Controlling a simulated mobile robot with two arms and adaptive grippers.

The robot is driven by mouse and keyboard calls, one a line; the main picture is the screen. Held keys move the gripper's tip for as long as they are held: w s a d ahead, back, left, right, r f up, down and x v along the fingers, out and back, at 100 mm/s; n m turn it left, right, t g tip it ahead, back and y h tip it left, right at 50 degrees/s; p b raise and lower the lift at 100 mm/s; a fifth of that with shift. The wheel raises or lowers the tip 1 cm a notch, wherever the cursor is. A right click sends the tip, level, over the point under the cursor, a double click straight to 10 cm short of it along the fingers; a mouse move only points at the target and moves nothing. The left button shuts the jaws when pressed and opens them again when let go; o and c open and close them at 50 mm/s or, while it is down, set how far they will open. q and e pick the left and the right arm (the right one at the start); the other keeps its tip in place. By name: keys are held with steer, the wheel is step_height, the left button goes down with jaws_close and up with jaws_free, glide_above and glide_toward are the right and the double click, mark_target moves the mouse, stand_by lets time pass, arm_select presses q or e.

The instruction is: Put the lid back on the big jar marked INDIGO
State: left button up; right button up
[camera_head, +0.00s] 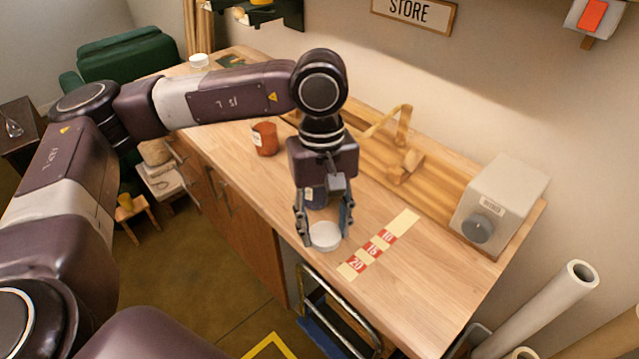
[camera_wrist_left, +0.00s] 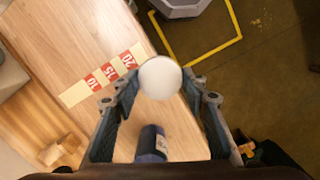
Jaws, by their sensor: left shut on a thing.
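My left gripper (camera_head: 324,229) points down over the front part of the worktop and is shut on a round white lid (camera_head: 325,237). In the left wrist view the lid (camera_wrist_left: 160,78) sits between the two fingertips. A dark blue jar (camera_head: 316,197) stands on the worktop just behind the lid, partly hidden by the gripper. It also shows in the left wrist view (camera_wrist_left: 151,143), between the fingers and apart from the lid. Its label is too small to read. I cannot tell how high the lid is above the worktop. My right gripper is not in view.
A rust-red jar (camera_head: 265,140) stands to the left on the wooden worktop (camera_head: 400,295). A strip marked with numbers (camera_head: 379,246) lies right of the lid. A wooden rack (camera_head: 400,158) and a grey box with a knob (camera_head: 497,205) stand along the wall.

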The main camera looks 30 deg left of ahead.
mark_target(313, 245)
arm_select(q)
steer(key=s+m, duration=0.1)
steer(key=m, duration=0.1)
steer(key=s+f+m, duration=0.1)
steer(key=m, duration=0.1)
steer(key=s+f+m, duration=0.1)
steer(key=m, duration=0.1)
steer(key=shift+a+y, duration=0.3)
steer(key=shift+y, duration=0.1)
steer(key=shift+s+a+f+m, duration=0.15)
steer(key=shift+s+m, duration=0.2)
steer(key=shift+m, duration=0.3)
steer(key=shift+s+f+m, duration=0.15)
steer(key=shift+s+m, duration=0.15)
steer(key=shift+m, duration=0.35)
